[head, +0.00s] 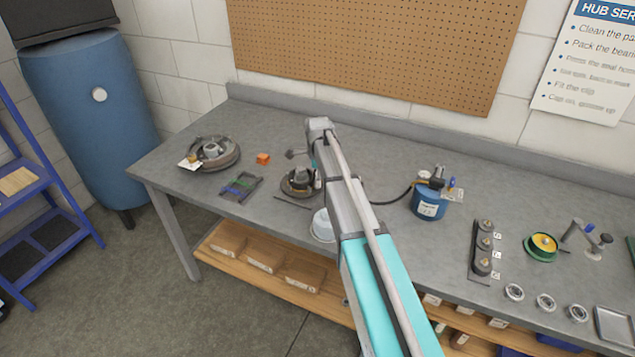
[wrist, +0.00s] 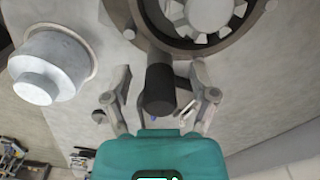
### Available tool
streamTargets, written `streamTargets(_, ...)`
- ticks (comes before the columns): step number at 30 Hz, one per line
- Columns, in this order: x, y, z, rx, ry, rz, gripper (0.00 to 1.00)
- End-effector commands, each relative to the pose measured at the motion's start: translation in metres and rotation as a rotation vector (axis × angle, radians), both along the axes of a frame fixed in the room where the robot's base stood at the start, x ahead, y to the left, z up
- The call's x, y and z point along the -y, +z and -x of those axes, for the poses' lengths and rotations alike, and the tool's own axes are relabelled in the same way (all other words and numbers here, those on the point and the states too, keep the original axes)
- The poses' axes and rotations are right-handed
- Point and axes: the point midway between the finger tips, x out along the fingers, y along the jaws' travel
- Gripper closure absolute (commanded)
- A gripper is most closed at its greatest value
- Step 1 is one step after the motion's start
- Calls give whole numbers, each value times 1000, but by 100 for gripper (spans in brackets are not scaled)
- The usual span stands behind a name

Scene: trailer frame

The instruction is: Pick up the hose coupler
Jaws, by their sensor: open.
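My gripper (wrist: 160,72) is open in the wrist view, one grey finger on each side of a dark cylinder (wrist: 160,88). The cylinder shows between the fingers with a gap on both sides. Its far end meets or overlaps a dark ring-shaped part (wrist: 216,47) with a pale toothed inside. I cannot tell for sure whether this cylinder is the hose coupler. In the head view a black hose (head: 391,201) runs left from a blue pot (head: 428,204) and goes out of sight behind my arm. My arm hides most of my gripper there.
A white stepped part (wrist: 48,73) stands left of the fingers in the wrist view. In the head view, a hub (head: 222,158), an orange block (head: 263,158) and a dark tray (head: 240,187) lie left of my arm. A pegboard wall (head: 375,45) stands behind the grey bench.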

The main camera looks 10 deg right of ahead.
Motion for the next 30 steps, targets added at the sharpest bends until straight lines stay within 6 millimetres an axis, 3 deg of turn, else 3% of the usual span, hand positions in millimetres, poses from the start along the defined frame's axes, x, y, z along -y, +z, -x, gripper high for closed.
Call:
streamTargets(13,-1,0,0,0,1,0,25)
streamTargets(25,-1,0,0,0,1,0,99)
streamTargets(30,-1,0,0,0,1,0,100)
